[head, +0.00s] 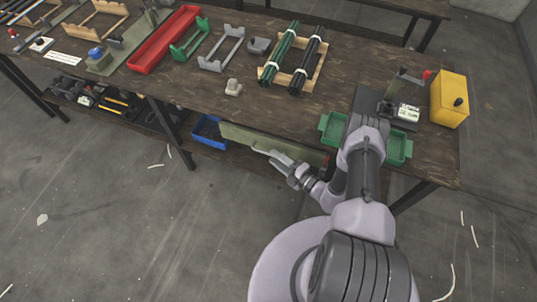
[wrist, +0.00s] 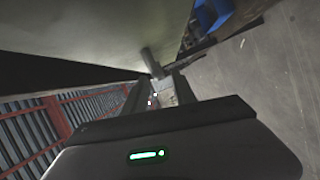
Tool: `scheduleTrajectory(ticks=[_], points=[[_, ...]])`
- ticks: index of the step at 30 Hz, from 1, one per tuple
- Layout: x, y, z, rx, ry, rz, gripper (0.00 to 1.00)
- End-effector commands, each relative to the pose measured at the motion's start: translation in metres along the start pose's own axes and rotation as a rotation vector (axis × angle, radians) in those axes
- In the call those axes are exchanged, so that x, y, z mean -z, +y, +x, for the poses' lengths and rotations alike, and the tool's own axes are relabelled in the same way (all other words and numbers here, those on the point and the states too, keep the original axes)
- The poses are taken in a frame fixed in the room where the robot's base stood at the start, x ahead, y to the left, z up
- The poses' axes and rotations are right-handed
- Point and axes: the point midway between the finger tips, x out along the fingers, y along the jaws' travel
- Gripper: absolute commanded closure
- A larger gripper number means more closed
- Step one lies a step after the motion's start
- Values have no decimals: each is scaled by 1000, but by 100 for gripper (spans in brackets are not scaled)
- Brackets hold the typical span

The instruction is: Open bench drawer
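The bench drawer has a long olive-green front (head: 245,139) just under the bench's front edge, and it looks flush or nearly so. In the wrist view the same front (wrist: 95,35) fills the upper left. A grey bar handle (wrist: 150,62) stands out from it. My gripper (head: 271,154) is low in front of the drawer front, reaching in from the right. In the wrist view my gripper (wrist: 160,77) has its fingers apart, with the handle's end at or between the fingertips. I cannot tell whether they touch it.
A blue bin (head: 209,131) sits under the bench left of the drawer. Green trays (head: 399,148) and a yellow box (head: 449,99) are at the bench's right end. A red-framed rack (wrist: 60,120) shows at lower left in the wrist view. The floor in front is clear.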

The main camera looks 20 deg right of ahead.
Motion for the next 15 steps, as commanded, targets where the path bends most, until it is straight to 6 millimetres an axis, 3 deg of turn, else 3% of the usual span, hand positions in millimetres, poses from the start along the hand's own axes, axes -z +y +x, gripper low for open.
scheduleTrajectory(ticks=[6, 15], points=[[0, -1, 32, 0, 2, -2, 68], [0, 0, 39, 0, 0, 0, 68]])
